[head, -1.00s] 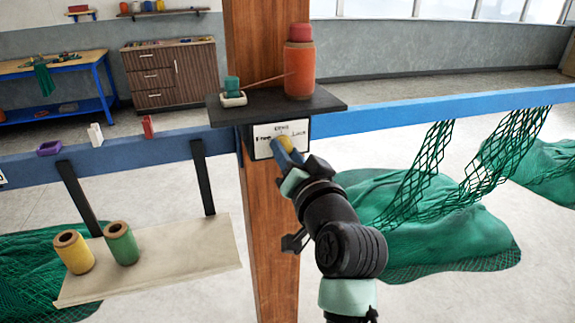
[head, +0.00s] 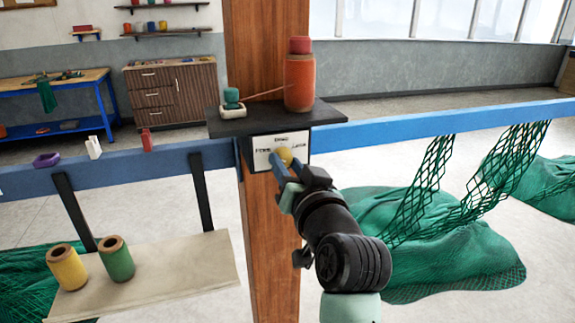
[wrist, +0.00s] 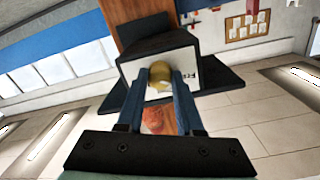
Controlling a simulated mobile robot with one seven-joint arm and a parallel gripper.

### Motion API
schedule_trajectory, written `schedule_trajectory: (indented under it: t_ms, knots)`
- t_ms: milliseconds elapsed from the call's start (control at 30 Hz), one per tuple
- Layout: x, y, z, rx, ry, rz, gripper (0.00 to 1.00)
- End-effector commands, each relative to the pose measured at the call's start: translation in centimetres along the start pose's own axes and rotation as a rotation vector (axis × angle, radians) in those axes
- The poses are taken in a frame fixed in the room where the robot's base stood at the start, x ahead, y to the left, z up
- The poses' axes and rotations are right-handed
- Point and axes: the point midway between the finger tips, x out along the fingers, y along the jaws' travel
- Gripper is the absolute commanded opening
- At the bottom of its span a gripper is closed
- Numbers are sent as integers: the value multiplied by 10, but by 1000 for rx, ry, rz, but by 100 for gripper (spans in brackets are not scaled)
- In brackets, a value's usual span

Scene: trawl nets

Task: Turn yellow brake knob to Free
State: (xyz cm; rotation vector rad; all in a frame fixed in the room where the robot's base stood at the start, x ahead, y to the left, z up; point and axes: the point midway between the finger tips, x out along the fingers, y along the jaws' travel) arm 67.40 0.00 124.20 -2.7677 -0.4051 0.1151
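The yellow brake knob (head: 285,156) sits on a white dial plate (head: 265,158) under the dark shelf on the wooden post. The plate reads Free at left, Drag at top and Lock at right; where the knob points is too small to tell. My gripper (head: 281,169) is right at the knob from below front. In the wrist view the knob (wrist: 160,75) shows between my gripper's two blue fingers (wrist: 160,84), which are spread apart. Whether they touch its sides is not clear, and they hide part of the plate.
The dark shelf (head: 225,126) above the dial holds an orange spool (head: 299,82) and a small green-and-white item (head: 232,101). A blue rail (head: 400,122) runs to both sides of the post (head: 268,230). Green nets (head: 440,235) hang at right. A lower board (head: 180,272) carries two spools.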

Motion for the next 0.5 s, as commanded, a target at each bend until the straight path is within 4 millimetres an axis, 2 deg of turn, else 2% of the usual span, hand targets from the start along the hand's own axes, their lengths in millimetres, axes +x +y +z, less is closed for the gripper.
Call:
schedule_trajectory:
  t_ms: [33, 133, 167, 500]
  knots:
    - [0, 1, 0, 0, -1, 1, 45]
    - [0, 0, 0, 1, 0, 1, 63]
    - [0, 0, 0, 1, 0, 0, 64]
    - [-3, 0, 0, 2, 1, 0, 64]
